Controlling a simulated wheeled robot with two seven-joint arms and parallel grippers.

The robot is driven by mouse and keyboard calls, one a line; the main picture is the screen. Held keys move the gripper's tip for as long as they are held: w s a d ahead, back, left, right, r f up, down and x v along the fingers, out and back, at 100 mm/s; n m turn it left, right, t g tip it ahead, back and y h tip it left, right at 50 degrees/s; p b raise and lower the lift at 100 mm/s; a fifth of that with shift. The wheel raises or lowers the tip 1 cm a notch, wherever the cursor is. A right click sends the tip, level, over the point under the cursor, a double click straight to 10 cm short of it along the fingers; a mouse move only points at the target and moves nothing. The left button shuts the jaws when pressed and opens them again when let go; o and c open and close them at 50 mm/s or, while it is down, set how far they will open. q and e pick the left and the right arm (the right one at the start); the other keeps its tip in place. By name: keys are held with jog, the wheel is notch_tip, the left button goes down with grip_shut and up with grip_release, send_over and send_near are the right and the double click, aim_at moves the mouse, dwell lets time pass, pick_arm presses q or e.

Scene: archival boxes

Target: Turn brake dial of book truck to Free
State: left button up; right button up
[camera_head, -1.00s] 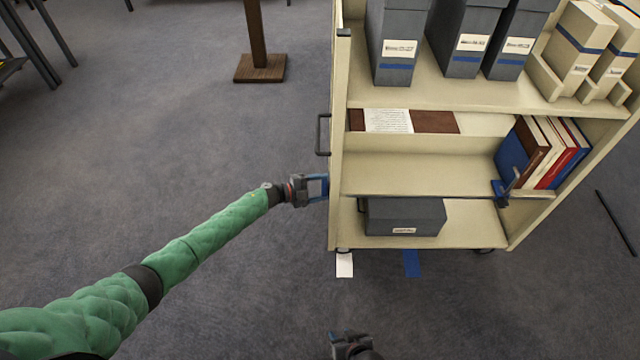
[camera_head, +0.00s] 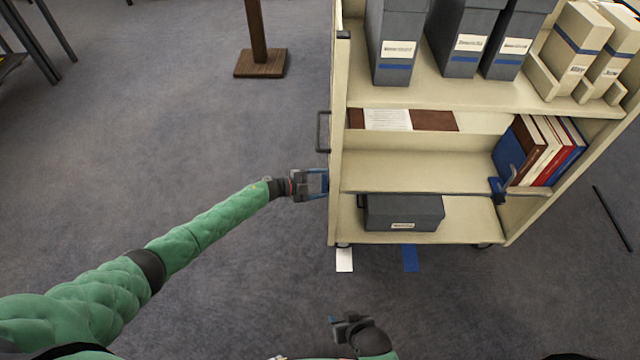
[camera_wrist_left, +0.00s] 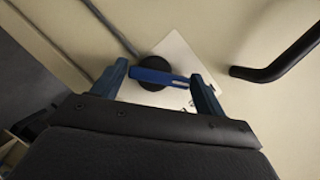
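The book truck (camera_head: 337,150) is a cream shelf cart on the right of the head view. Its brake dial (camera_wrist_left: 153,86) shows in the left wrist view as a round black knob with a blue bar handle (camera_wrist_left: 160,77), on a white plate (camera_wrist_left: 181,57) on the cart's side panel. The bar points right and slightly down there. My left gripper (camera_head: 318,184) is at the side panel, its blue fingers (camera_wrist_left: 160,85) apart on either side of the bar; contact is unclear. The plate's markings are hidden. My right gripper (camera_head: 345,322) is low in the head view, away from the truck.
A black handle (camera_head: 323,132) sticks out of the side panel near my left gripper; it also shows in the left wrist view (camera_wrist_left: 280,62). Grey boxes (camera_head: 404,213) and books stand on the shelves. The carpet left of the truck is clear up to a wooden post (camera_head: 259,63).

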pick_arm(q)
jog(key=shift+o, duration=1.1)
jog(key=v, duration=0.7)
jog(key=shift+a, duration=0.35)
pick_arm(e)
jog(key=shift+f, duration=0.5)
pick_arm(q)
jog(key=shift+s+r, duration=0.1)
